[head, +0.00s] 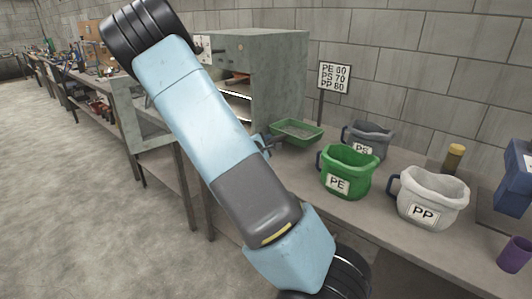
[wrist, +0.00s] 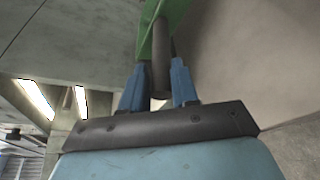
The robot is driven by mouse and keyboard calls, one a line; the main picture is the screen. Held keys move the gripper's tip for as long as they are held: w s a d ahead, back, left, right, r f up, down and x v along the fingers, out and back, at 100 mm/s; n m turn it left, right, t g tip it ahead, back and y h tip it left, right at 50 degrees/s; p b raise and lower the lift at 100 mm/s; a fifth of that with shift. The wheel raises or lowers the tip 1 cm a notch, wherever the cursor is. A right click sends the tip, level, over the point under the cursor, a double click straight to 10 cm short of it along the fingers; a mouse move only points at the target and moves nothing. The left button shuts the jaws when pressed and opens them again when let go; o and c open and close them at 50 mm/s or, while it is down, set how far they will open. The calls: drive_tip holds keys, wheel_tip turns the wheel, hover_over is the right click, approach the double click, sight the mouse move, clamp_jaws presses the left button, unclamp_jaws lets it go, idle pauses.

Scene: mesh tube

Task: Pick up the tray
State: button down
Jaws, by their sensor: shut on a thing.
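The green tray (head: 299,140), with a greyish mesh-like inside, shows just beyond my gripper (head: 265,143) in the head view, beside the grey oven-like box. Whether it rests on the bench or hangs a little above it is hard to tell. In the wrist view, the blue fingers of my gripper (wrist: 157,72) are shut on the tray's dark round handle (wrist: 161,62). Part of the tray's green body (wrist: 172,14) shows above the handle. Most of the tray is out of the wrist view.
An open-fronted grey box (head: 280,75) stands left of the tray. A green PE bucket (head: 350,165), a grey PS bucket (head: 372,137) and a white PP bucket (head: 440,190) stand to the right. A sign (head: 334,77) on a post stands behind. A purple cup (head: 514,254) is at far right.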

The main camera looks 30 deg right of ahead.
drive_tip(key=shift+r, duration=3.85)
drive_tip(key=shift+a, duration=0.1)
